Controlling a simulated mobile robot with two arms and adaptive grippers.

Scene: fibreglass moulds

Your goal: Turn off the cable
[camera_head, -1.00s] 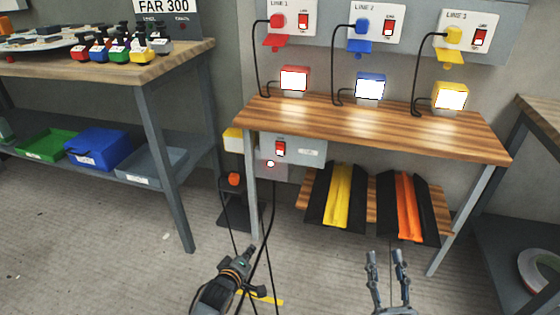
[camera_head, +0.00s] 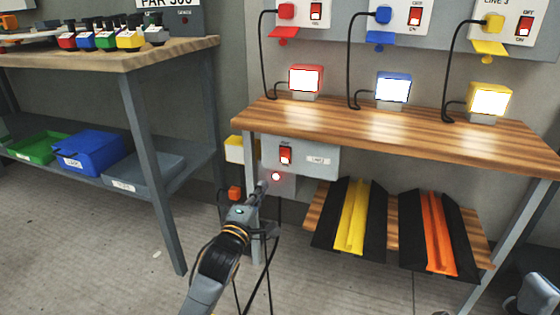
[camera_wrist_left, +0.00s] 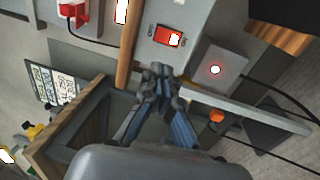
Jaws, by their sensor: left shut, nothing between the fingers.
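A grey switch box (camera_head: 318,160) is fixed under the front of the wooden bench. It carries a red rocker switch (camera_head: 286,155), which also shows in the left wrist view (camera_wrist_left: 168,37) between OFF and ON marks. Below it, a smaller grey box (camera_wrist_left: 222,60) has a lit red lamp (camera_head: 276,176). Black cables (camera_head: 270,265) hang below, partly behind my arm. My left gripper (camera_head: 262,187) is shut and empty, just below and left of the switch, apart from it as far as I can tell. A grey part at the lower right edge seems to be my right gripper (camera_head: 535,294); its fingers are unclear.
The bench (camera_head: 400,135) carries lit red (camera_head: 306,79), blue (camera_head: 393,88) and yellow (camera_head: 490,98) lamps below wall switches. Yellow (camera_head: 352,218) and orange (camera_head: 428,232) cable ramps sit on its low shelf. Another table's leg (camera_head: 150,175) stands left. Floor between is open.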

